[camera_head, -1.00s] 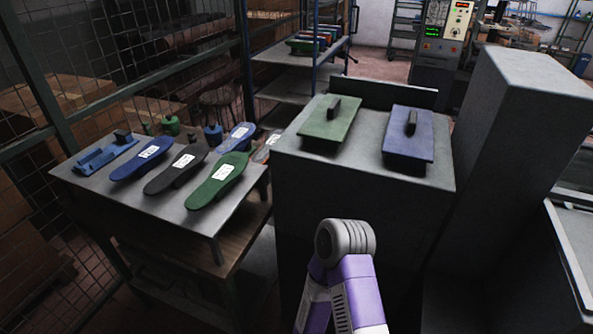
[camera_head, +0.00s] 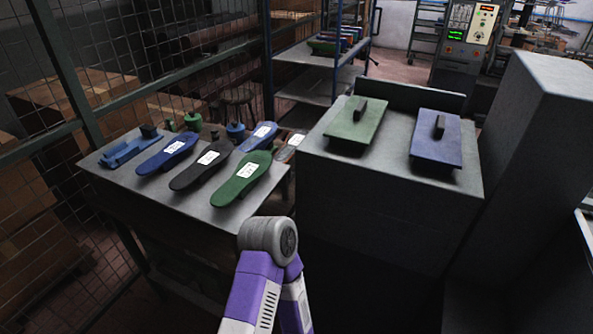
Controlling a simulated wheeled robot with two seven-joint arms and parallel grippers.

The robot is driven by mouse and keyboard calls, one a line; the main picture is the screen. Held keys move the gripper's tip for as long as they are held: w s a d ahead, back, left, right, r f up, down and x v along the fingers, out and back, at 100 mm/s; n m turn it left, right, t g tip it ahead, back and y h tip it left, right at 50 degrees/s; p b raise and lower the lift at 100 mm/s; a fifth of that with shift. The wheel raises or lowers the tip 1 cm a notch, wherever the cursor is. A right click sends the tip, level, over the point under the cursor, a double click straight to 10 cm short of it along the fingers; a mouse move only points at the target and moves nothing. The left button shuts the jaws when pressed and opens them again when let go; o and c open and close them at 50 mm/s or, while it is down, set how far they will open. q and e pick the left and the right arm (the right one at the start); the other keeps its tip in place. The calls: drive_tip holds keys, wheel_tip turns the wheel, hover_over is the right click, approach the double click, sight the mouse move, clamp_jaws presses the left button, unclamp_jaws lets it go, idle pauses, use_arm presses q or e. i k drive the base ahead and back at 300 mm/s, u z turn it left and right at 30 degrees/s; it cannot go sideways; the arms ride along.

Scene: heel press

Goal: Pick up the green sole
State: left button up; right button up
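The green sole (camera_head: 241,178) lies flat on the grey table (camera_head: 200,208) at the left, the rightmost of the front row of soles. It has a white label on its upper middle. A black sole (camera_head: 202,164) lies just left of it and a blue sole (camera_head: 168,153) further left. A purple and grey arm link of mine rises from the bottom, in front of the table's right part. Neither of my grippers shows, and nothing touches the green sole.
Another blue sole (camera_head: 259,136) and a partly hidden sole (camera_head: 290,147) lie behind. A blue fixture (camera_head: 130,147) sits at the table's left. A grey block holds a green plate (camera_head: 356,122) and a blue plate (camera_head: 436,139) with handles. Wire mesh stands behind the table.

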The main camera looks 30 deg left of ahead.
sight(254, 164)
drive_tip(key=z, duration=0.05)
drive_tip(key=i, duration=0.2)
drive_tip(key=u, duration=0.7)
